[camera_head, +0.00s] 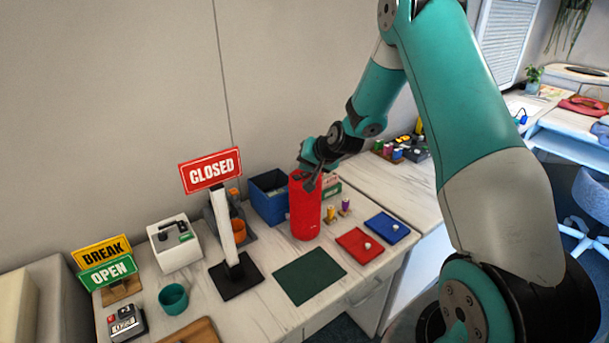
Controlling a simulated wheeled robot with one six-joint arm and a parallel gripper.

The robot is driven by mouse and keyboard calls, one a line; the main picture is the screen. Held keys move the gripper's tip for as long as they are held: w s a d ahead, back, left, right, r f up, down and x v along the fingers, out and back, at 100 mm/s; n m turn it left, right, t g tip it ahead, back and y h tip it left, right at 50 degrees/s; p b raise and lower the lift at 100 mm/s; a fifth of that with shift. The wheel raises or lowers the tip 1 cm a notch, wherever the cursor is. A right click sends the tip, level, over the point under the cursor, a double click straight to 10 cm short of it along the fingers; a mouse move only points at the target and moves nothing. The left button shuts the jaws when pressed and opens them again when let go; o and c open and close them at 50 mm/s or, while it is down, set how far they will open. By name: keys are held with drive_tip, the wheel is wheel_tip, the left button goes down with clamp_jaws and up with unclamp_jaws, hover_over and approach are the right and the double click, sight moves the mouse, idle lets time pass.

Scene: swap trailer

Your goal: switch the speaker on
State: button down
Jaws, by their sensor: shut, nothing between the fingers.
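A tall red cylinder (305,212), which looks like the speaker, stands upright on the counter near the wall. My gripper (311,186) is shut and empty, its fingertips pointing down at the top of the red cylinder. From this angle I cannot tell whether the tips touch it. The gripper partly covers the cylinder's top, and no lit indicator is visible on it.
A blue bin (268,208) stands just behind left of the cylinder. A green mat (309,275), a red tray (360,245) and a blue tray (387,227) lie in front. A CLOSED sign (210,171) on a white post (222,228) stands to the left.

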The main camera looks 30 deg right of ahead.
sight(306, 174)
drive_tip(key=shift+f+b, duration=0.3)
drive_tip(key=shift+f, duration=0.05)
drive_tip(key=shift+r, duration=0.15)
idle(0.4)
drive_tip(key=shift+r+p, duration=0.5)
drive_tip(key=shift+r, duration=0.15)
drive_tip(key=shift+r, duration=0.1)
drive_tip(key=shift+r+p, duration=1.65)
drive_tip(key=shift+r, duration=0.8)
